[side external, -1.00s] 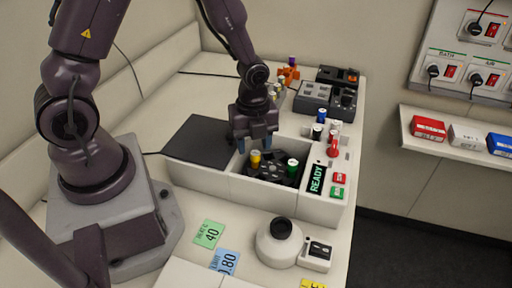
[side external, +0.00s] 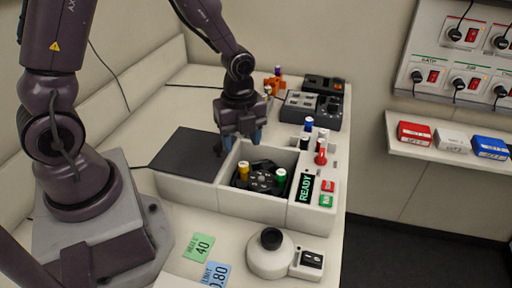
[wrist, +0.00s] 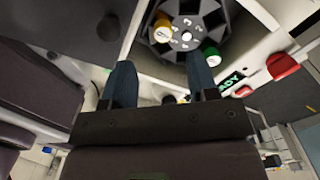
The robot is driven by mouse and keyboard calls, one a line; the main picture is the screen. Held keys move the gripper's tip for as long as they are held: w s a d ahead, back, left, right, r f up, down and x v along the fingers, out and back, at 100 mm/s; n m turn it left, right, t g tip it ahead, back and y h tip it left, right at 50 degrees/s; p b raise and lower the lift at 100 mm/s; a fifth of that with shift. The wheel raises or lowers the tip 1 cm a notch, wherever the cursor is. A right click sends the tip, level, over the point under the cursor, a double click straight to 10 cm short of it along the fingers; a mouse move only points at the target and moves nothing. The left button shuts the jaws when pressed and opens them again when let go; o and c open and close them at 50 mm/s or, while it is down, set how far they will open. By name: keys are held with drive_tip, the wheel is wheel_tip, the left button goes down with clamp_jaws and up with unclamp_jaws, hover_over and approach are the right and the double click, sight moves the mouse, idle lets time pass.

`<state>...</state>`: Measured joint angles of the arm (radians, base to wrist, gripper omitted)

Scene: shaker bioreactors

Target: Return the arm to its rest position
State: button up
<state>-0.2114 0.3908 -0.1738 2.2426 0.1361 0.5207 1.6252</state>
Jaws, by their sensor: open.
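My gripper (side external: 240,141) is above the back edge of the shaker box, with its two dark blue fingers apart and nothing between them. In the wrist view my gripper (wrist: 162,82) also shows open and empty. The white shaker box (side external: 245,203) stands on the bench with its dark lid (side external: 188,154) to the left of the opening. Inside sits a dark rotor (side external: 262,180) holding a yellow tube (side external: 243,171) and a green tube (side external: 280,180). The rotor also shows in the wrist view (wrist: 207,16), with numbered slots. My fingers are apart from the tubes.
A panel with a READY display (side external: 304,188) is right of the opening. Blue, black and red capped tubes stand behind it. A small round white device (side external: 268,254) is in front. An orange rack (side external: 273,86) and grey blocks (side external: 312,106) are at the back.

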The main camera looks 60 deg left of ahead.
drive_tip(key=shift+s+n, duration=0.3)
drive_tip(key=shift+n, duration=0.5)
drive_tip(key=s+r+n+t, duration=0.2)
drive_tip(key=s+r+n, duration=0.1)
drive_tip(key=r+n, duration=0.3)
drive_tip(key=s+d+r+n+t, duration=0.1)
drive_tip(key=s+r+n, duration=0.3)
drive_tip(key=r+n, duration=0.2)
drive_tip(key=s+r+n+t, duration=0.2)
drive_tip(key=r+n, duration=0.3)
drive_tip(key=r, duration=0.4)
drive_tip(key=shift+s+d+n+t, duration=0.3)
drive_tip(key=shift+s+d+n, duration=0.1)
drive_tip(key=shift+s, duration=0.4)
drive_tip(key=shift+r, duration=0.1)
drive_tip(key=shift+c, duration=0.5)
